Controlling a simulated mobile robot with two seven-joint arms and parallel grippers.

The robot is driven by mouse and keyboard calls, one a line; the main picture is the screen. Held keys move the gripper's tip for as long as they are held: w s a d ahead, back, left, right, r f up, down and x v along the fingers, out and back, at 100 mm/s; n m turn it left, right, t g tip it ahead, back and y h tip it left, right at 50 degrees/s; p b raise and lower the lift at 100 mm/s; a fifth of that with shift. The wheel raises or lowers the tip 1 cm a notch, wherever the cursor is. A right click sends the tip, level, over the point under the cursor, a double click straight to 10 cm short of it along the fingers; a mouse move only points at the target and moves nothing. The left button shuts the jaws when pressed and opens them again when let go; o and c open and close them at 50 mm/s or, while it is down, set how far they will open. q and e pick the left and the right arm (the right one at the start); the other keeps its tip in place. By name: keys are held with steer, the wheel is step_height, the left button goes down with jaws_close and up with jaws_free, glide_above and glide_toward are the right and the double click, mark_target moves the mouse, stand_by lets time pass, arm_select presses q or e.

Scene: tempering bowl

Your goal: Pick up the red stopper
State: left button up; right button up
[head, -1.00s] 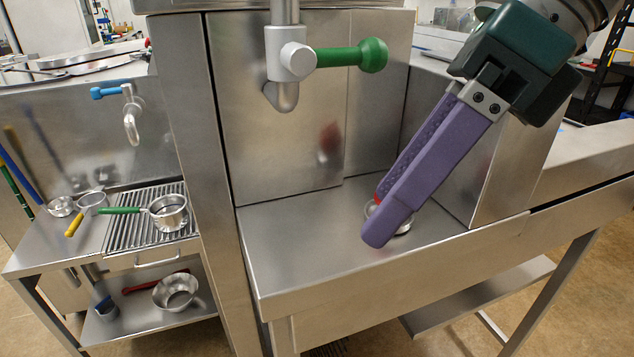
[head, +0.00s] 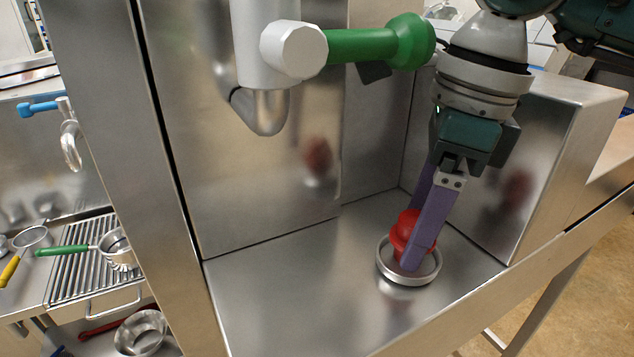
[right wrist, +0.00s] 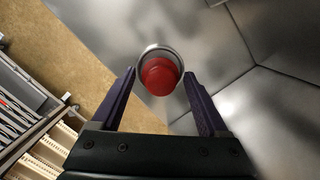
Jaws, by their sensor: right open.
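The red stopper (head: 402,228) stands in a shallow round metal dish (head: 425,276) on the steel counter. My right gripper (head: 416,252) points down at it, its purple fingers on either side in the head view. In the right wrist view the red stopper (right wrist: 160,76) and the rim of the dish (right wrist: 148,50) lie centred just beyond the fingertips of the open right gripper (right wrist: 160,75). The near finger hides part of the stopper in the head view. I cannot tell whether a finger touches it. My left gripper is not in view.
A tap with a green handle (head: 368,46) hangs above the counter, left of my right arm. Steel walls (head: 250,170) close in the back and right. The counter (head: 290,290) left of the dish is clear.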

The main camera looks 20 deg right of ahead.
steer(key=shift+w+f, duration=0.1)
steer(key=shift+f, duration=0.5)
steer(key=c, duration=1.2)
